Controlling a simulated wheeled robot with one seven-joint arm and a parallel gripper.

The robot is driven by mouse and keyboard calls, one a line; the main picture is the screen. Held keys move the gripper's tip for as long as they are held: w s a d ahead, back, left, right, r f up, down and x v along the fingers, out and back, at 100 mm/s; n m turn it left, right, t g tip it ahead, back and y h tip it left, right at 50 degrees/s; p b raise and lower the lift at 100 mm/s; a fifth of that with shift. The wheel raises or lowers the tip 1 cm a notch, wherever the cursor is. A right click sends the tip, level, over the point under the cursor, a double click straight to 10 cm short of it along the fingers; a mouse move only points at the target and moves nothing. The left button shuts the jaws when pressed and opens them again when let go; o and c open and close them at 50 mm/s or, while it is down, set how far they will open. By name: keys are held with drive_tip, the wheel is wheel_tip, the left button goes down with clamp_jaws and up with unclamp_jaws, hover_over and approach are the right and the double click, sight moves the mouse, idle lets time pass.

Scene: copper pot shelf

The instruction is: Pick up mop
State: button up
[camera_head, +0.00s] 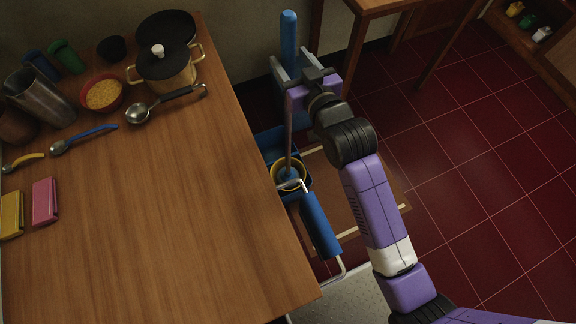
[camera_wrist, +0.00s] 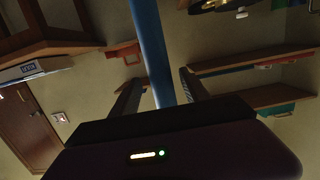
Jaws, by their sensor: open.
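The mop (camera_head: 289,38) stands nearly upright beside the table, with a thick blue upper handle and a thinner greyish shaft below. Its lower end goes down into a blue bucket (camera_head: 268,143) with a yellow ring (camera_head: 275,171); the mop head is hard to make out. My gripper (camera_head: 298,84) is at the shaft just below the blue handle, in front of part of it. In the wrist view the blue mop handle (camera_wrist: 148,45) runs between the two open fingers of my gripper (camera_wrist: 158,88). I cannot tell whether either finger touches it.
The wooden table (camera_head: 190,215) is close on the left, bearing a pot (camera_head: 168,75), a ladle (camera_head: 140,112) and a bowl (camera_head: 102,95). A wooden stand (camera_head: 358,50) is behind. Red floor (camera_head: 480,180) is free at right.

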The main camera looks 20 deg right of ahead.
drive_tip(key=w, duration=0.4)
drive_tip(key=shift+w+a+f+p, duration=0.1)
drive_tip(key=shift+w+f+p, duration=0.1)
drive_tip(key=shift+p, duration=0.2)
clamp_jaws()
drive_tip(key=shift+r, duration=0.15)
idle(0.9)
